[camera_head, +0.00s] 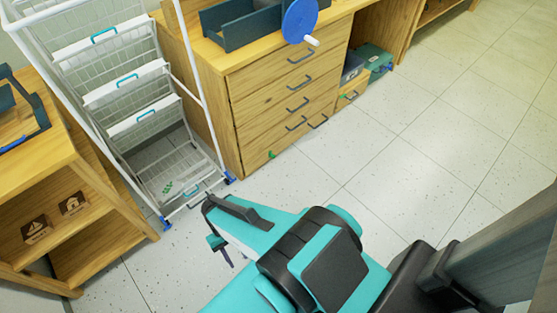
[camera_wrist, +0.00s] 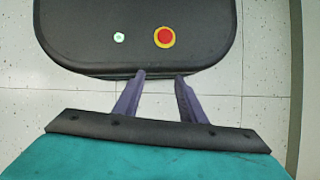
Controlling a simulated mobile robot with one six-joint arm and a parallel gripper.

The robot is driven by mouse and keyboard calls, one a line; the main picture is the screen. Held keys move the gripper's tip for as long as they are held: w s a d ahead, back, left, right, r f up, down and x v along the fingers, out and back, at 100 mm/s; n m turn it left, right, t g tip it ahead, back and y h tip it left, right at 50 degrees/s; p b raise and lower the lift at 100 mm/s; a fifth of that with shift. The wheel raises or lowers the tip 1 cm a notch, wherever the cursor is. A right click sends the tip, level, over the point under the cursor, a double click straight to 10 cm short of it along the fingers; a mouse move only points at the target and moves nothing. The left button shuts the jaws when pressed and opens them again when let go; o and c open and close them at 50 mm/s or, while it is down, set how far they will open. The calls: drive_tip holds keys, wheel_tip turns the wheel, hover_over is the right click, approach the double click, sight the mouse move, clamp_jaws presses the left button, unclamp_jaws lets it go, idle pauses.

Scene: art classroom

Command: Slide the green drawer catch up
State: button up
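A small green catch (camera_head: 271,155) shows low on the front left of the wooden drawer cabinet (camera_head: 240,110), at the bottom drawer. Another small green piece (camera_head: 347,97) shows on a small low drawer front further right. Both are too small to tell how their slides stand. My gripper (camera_head: 212,222) is over the floor, in front of the cabinet and wire rack, well apart from both green pieces. In the wrist view my gripper (camera_wrist: 160,76) has its two dark fingers apart, with nothing between them.
A white wire basket rack (camera_head: 135,95) stands left of the cabinet. A wooden shelf (camera_head: 85,200) is at the far left. A blue disc (camera_head: 300,20) and dark tray (camera_head: 235,30) sit on the cabinet. The tiled floor (camera_head: 400,170) right of centre is clear.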

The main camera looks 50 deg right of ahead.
drive_tip(key=w+d+f+m+t+y+b, duration=0.1)
drive_tip(key=w+f+m+t+y+b, duration=0.45)
drive_tip(key=w+f+m, duration=0.55)
drive_tip(key=w+d+f+m+t+y+b, duration=0.1)
drive_tip(key=w+d+f+m+t+b, duration=0.2)
drive_tip(key=w+d+f+m+b, duration=0.25)
drive_tip(key=w+d+f+m+t+y+b, duration=0.2)
drive_tip(key=w+d+m+t+b, duration=0.15)
drive_tip(key=w+d, duration=0.4)
drive_tip(key=w+d+f+m+t+h+b, duration=0.1)
drive_tip(key=d+f+m+t+h+b, duration=0.2)
drive_tip(key=d, duration=0.6)
drive_tip(key=d+f+m+t+b, duration=0.15)
drive_tip(key=d+m+t, duration=0.3)
drive_tip(key=d, duration=0.55)
drive_tip(key=s+d+f+m+t+h+b, duration=0.1)
drive_tip(key=s+d+m+h+b, duration=0.1)
drive_tip(key=d, duration=0.5)
drive_tip(key=s+d+f+m+t+h+b, duration=0.1)
drive_tip(key=s+d+m+h, duration=0.1)
drive_tip(key=d, duration=0.5)
drive_tip(key=s+d+m+t+h+b, duration=0.2)
drive_tip(key=d+m+h, duration=0.2)
drive_tip(key=d, duration=0.3)
drive_tip(key=shift+s+d+f+m+b, duration=0.2)
drive_tip(key=shift+d+f+m+b, duration=0.15)
drive_tip(key=shift+m, duration=0.4)
drive_tip(key=shift+w, duration=0.1)
